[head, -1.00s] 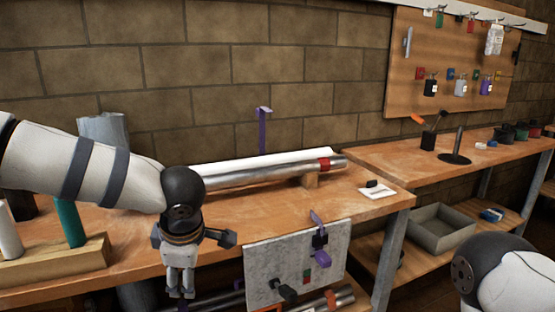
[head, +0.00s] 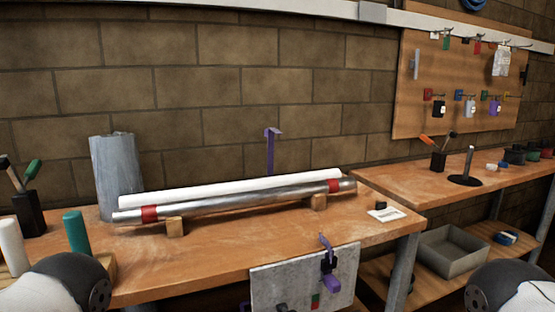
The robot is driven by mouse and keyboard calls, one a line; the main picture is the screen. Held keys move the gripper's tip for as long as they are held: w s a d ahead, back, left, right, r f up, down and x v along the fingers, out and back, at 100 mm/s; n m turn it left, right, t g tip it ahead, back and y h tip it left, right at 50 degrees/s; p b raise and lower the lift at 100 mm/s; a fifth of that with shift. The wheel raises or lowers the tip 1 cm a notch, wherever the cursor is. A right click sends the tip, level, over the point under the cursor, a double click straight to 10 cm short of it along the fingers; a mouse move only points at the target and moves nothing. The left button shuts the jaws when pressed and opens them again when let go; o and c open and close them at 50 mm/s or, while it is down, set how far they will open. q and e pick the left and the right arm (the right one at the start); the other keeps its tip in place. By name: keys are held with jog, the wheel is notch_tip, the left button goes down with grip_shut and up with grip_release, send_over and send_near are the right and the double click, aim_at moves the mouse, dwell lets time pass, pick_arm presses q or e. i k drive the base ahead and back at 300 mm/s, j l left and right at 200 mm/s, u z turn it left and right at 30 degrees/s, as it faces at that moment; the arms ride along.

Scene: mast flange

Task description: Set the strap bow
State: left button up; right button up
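A silver tube (head: 245,203) with two red bands (head: 149,213) lies on wooden blocks (head: 175,226) on the bench. A white tube (head: 230,187) lies along its back. A thin purple piece with a bent top (head: 270,155) stands upright behind the tubes. A grey panel (head: 285,281) at the bench front carries purple and black parts (head: 328,265) and a small red and green mark. I cannot tell which part is the strap bow. My arms show only at the lower left and lower right corners. Both grippers are out of view.
A grey cylinder (head: 116,177) stands at the back left, near teal and white cylinders (head: 76,232). A white card (head: 386,214) lies at the bench's right end. A grey tray (head: 452,251) sits on a lower shelf. The bench front before the tube is clear.

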aim_at(269, 133)
jog(key=i+z, duration=0.35)
jog(key=z, duration=0.15)
jog(key=i+j+z, duration=0.2)
jog(key=i+z, duration=0.15)
jog(key=z, duration=0.15)
